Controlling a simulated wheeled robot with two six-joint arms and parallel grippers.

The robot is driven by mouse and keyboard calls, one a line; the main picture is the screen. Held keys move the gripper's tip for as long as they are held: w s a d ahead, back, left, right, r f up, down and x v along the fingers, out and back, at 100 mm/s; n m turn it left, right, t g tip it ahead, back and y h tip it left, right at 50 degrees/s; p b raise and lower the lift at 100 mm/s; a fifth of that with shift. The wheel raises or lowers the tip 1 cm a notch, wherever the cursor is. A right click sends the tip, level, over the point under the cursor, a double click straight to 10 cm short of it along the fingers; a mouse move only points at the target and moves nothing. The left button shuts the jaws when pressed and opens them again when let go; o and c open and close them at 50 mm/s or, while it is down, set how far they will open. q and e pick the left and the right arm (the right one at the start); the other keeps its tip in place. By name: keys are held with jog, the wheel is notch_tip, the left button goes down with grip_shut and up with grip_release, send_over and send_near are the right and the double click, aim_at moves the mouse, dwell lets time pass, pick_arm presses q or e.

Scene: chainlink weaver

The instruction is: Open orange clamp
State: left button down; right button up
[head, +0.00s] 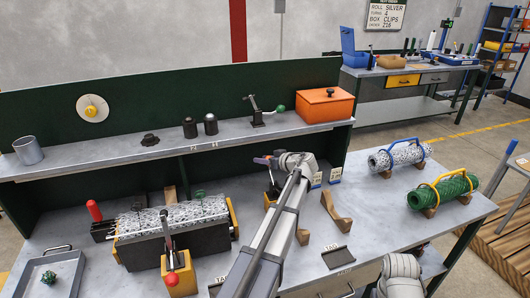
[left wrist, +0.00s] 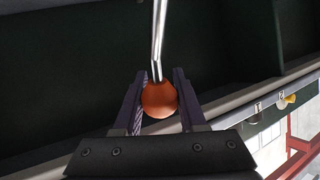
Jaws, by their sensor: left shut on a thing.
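In the left wrist view an orange ball knob (left wrist: 159,101) sits at the end of a bright metal rod (left wrist: 158,40). My left gripper (left wrist: 160,88) has its two fingers on either side of the knob, shut on it. In the head view my left gripper (head: 265,161) is in front of the shelf, above the bench. A dark clamp body with an orange part (head: 269,196) shows partly behind my left arm; the arm hides much of it. I cannot tell the clamp's jaw position. My right gripper is out of the head view.
A mesh roll in a fixture (head: 172,217) lies left, with a red-handled clamp on a yellow block (head: 180,281) before it. Wooden cradles (head: 336,212) stand right of my arm. White (head: 400,156) and green (head: 443,191) rolls lie further right. An orange box (head: 326,105) is on the shelf.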

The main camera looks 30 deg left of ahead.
pick_arm(q)
notch_tip(320, 180, down, 8)
jog(key=a+m+g+h, duration=0.1)
jog(key=g+h, duration=0.3)
jog(key=h, duration=0.2)
jog(key=shift+w+f+m+p, duration=0.25)
jog(key=shift+w+m+p, duration=0.05)
jog(key=shift+w+m, duration=0.15)
jog(key=shift+s+f, duration=0.1)
jog(key=c, duration=0.8)
grip_release()
jog(key=o, duration=0.3)
